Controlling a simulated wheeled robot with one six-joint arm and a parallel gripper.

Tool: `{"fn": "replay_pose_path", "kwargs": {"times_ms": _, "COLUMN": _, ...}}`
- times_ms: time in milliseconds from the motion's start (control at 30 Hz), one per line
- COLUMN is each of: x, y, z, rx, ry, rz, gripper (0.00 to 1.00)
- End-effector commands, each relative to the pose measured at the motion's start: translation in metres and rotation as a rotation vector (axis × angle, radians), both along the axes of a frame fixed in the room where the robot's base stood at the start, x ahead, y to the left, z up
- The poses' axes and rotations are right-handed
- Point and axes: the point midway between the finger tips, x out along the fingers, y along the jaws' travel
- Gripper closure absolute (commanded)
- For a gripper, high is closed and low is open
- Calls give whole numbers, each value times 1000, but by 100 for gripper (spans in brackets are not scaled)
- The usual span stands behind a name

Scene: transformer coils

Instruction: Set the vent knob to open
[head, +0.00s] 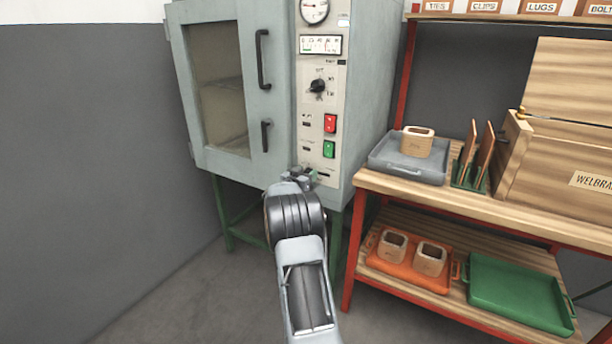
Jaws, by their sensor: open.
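A grey-green oven (215,95) stands at the back, with a windowed door and a control panel on its right side. A black knob (318,86) sits on the panel below a small display. Its label and setting are too small to read, so I cannot tell whether it is the vent knob. My gripper (302,173) is in front of the panel's lower end, below the green switch. It is small and partly hidden by my arm; it looks empty. Anything on the panel directly behind it is hidden.
The panel also has a round gauge (314,10), a red switch (330,123) and a green switch (329,149). Two door handles stick out left of it. A wooden bench (465,208) with a grey tray (385,160) stands close on the right.

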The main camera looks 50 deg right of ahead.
Motion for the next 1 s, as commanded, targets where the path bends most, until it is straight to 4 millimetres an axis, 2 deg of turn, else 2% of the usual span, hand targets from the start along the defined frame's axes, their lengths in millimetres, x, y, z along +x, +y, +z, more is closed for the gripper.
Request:
{"fn": "replay_pose_path", "kwargs": {"times_ms": 167, "x": 0, "y": 0, "z": 0, "rx": 0, "ry": 0, "rz": 0, "gripper": 48}}
{"fn": "replay_pose_path", "kwargs": {"times_ms": 700, "x": 0, "y": 0, "z": 0, "rx": 0, "ry": 0, "rz": 0, "gripper": 99}}
{"fn": "replay_pose_path", "kwargs": {"times_ms": 1000, "x": -5, "y": -2, "z": 1, "rx": 0, "ry": 2, "rz": -2, "gripper": 100}}
